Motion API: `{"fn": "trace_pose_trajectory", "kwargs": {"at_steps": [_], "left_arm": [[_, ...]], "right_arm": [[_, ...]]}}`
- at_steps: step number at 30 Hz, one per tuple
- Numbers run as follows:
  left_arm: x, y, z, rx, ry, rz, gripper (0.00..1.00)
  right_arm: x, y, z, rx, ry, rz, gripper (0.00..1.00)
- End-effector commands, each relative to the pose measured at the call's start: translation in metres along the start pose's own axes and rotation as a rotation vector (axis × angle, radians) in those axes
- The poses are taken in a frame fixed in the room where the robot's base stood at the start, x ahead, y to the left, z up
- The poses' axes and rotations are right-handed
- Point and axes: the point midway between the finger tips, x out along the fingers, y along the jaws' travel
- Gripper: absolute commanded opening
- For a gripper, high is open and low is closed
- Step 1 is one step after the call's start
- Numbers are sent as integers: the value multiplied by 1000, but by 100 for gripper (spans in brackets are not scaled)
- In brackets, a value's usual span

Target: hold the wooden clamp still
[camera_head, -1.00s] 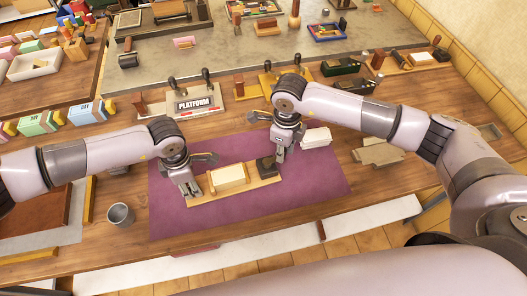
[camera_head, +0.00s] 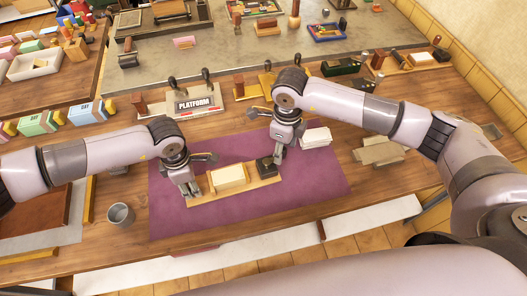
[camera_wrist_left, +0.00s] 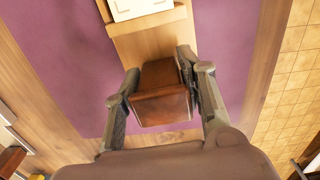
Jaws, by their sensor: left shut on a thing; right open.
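The wooden clamp (camera_wrist_left: 160,92) is a dark reddish-brown block at the near end of a light wooden board (camera_wrist_left: 155,45) in the left wrist view. My left gripper (camera_head: 190,190) is shut on it, one finger on each side, as the left wrist view shows (camera_wrist_left: 158,68). In the head view the gripper mostly hides the clamp. The board (camera_head: 255,184) lies on a purple mat (camera_head: 230,217) with a cream block (camera_head: 229,175) on its middle. My right gripper (camera_head: 278,157) is open beside a black block (camera_head: 265,164) at the board's right end.
A grey cup (camera_head: 121,214) stands left of the mat. White cards (camera_head: 316,137) and tan cardboard pieces (camera_head: 379,151) lie to the right. A PLATFORM sign (camera_head: 195,104) on a stand is behind. The mat's front part is clear.

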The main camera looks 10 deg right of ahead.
Motion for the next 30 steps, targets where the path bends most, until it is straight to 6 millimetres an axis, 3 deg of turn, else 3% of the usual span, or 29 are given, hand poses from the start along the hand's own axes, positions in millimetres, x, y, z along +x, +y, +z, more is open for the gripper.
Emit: {"fn": "trace_pose_trajectory", "kwargs": {"at_steps": [30], "left_arm": [[0, -1, 0, 2, 0, -1, 0]], "right_arm": [[-46, 0, 0, 0, 0, -2, 48]]}}
